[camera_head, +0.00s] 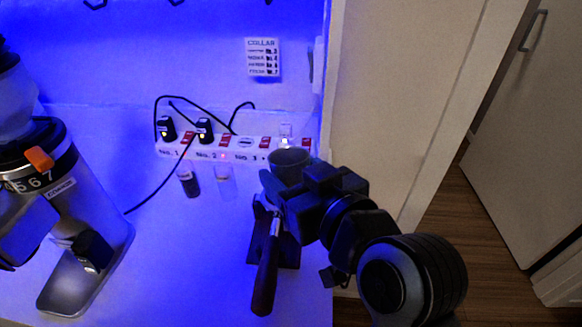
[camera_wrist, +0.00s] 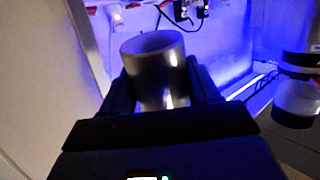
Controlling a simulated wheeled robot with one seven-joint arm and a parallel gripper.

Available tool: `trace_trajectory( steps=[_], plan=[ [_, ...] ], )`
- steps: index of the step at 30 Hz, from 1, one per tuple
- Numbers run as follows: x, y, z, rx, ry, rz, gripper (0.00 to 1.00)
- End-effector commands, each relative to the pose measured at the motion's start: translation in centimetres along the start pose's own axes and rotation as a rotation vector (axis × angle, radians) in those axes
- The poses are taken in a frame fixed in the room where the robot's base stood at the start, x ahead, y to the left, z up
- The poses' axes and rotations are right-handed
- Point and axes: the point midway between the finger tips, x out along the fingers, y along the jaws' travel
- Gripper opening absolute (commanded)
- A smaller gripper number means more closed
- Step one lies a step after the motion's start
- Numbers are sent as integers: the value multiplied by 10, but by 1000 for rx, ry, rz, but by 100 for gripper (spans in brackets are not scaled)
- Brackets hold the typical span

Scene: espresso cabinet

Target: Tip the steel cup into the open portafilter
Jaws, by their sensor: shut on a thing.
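The steel cup (camera_head: 290,160) is held by my gripper (camera_head: 272,188) near the right end of the counter, in front of the power strip. The portafilter's dark handle (camera_head: 265,275) points toward the front of the counter, on a dark stand (camera_head: 289,250). The cup and gripper hide the portafilter's basket in the head view.
A grinder (camera_head: 95,215) stands at the left. A power strip (camera_head: 235,155) with plugs and cables runs along the back. Two small glass jars (camera_head: 188,182) (camera_head: 225,182) stand before it. A pale cabinet panel (camera_head: 390,100) borders the counter on the right. The counter's middle is clear.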

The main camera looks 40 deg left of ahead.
Motion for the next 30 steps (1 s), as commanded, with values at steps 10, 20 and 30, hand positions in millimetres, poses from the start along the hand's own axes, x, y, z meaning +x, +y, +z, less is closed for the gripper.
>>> trace_trajectory(
  steps=[10,20,30],
  plan=[
    [3,1,0,0,102,0,28],
    [4,0,-6,0,195,-1,28],
    [3,0,-11,1,234,0,28]
  ],
)
